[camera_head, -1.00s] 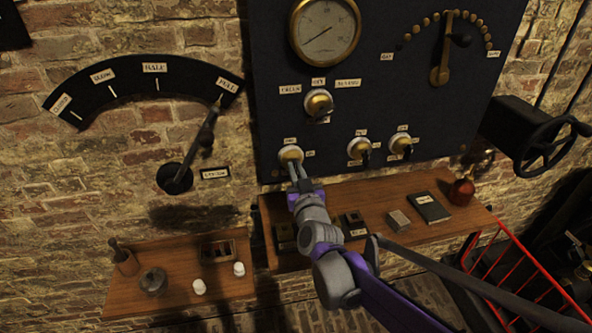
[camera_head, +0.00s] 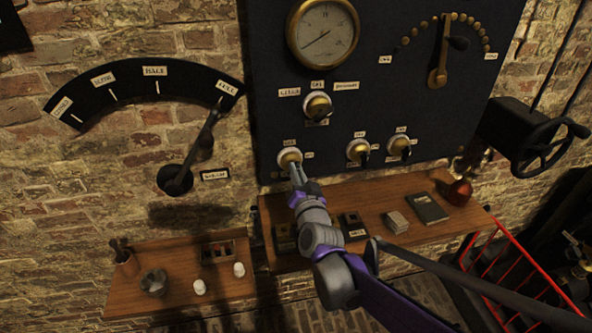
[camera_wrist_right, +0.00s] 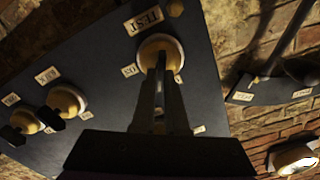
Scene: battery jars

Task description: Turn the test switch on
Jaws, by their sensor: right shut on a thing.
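The test switch (camera_head: 290,156) is a round brass and white knob low on the left of the dark panel. It also shows in the wrist view (camera_wrist_right: 160,50), under a label reading TEST. My right gripper (camera_head: 297,172) reaches up to it from below. In the wrist view the fingers (camera_wrist_right: 160,85) are shut on the switch's small handle, which they mostly hide. An ON label (camera_wrist_right: 130,70) sits beside the knob. My left gripper is not in view.
Two similar switches (camera_head: 359,151) (camera_head: 400,148) sit to the right on the panel (camera_head: 270,60). A wooden shelf (camera_head: 375,195) with small boxes lies below. A big lever (camera_head: 207,135) stands left.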

